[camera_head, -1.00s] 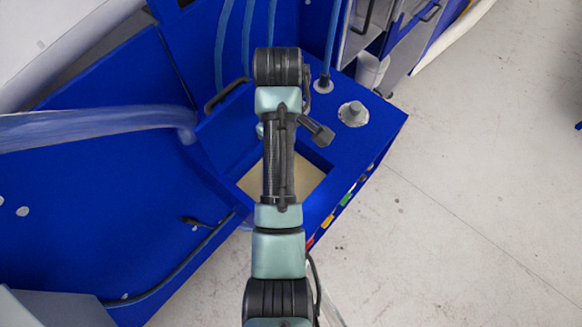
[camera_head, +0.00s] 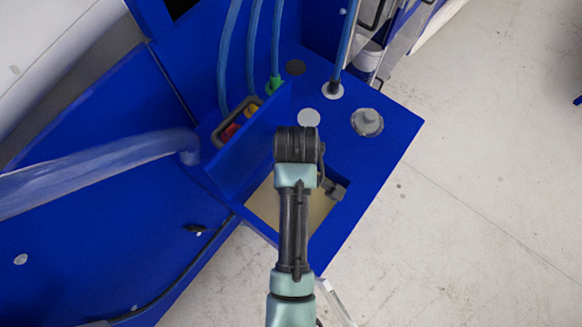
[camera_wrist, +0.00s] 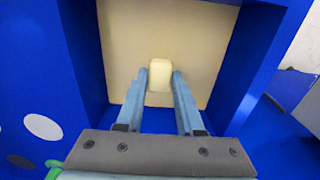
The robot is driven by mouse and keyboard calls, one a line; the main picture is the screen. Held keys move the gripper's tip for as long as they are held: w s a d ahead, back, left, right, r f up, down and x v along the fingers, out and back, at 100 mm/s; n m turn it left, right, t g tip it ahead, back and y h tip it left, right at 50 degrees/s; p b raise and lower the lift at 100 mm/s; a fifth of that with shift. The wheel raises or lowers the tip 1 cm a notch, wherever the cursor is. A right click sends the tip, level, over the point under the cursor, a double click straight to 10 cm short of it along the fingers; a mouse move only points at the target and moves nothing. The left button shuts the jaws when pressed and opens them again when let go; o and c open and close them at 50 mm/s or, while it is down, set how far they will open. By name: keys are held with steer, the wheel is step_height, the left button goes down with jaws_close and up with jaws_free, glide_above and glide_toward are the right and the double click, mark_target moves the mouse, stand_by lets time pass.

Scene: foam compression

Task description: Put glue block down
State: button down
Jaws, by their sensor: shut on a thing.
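The glue block (camera_wrist: 160,76) is a small cream-coloured block between the fingertips of my gripper (camera_wrist: 160,80) in the wrist view. The two blue-grey fingers are shut on its sides. Behind it in the wrist view is the square recess (camera_wrist: 124,45) with a cream floor and blue walls. Whether the block touches that floor, I cannot tell. In the head view the recess floor (camera_head: 265,204) shows beside my arm, which hides the block and the fingers.
The blue machine (camera_head: 375,160) surrounds the recess. A grey knob (camera_head: 367,121) and blue hoses (camera_head: 279,40) stand on its top behind. A clear hose (camera_head: 100,168) lies at the left. Grey floor (camera_head: 480,220) is open at the right.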

steer(key=shift+a, duration=0.1)
steer(key=shift+s+r, duration=0.1)
steer(key=shift+s, duration=0.05)
steer(key=shift+s+d, duration=0.2)
steer(key=shift+s, duration=0.15)
steer(key=shift+w+a+f, duration=0.1)
steer(key=shift+w+f, duration=0.25)
steer(key=shift+f, duration=0.3)
steer(key=c, duration=0.5)
jaws_free()
steer(key=shift+s+r, duration=0.15)
steer(key=shift+s, duration=0.05)
steer(key=shift+c, duration=0.2)
steer(key=shift+w, duration=0.15)
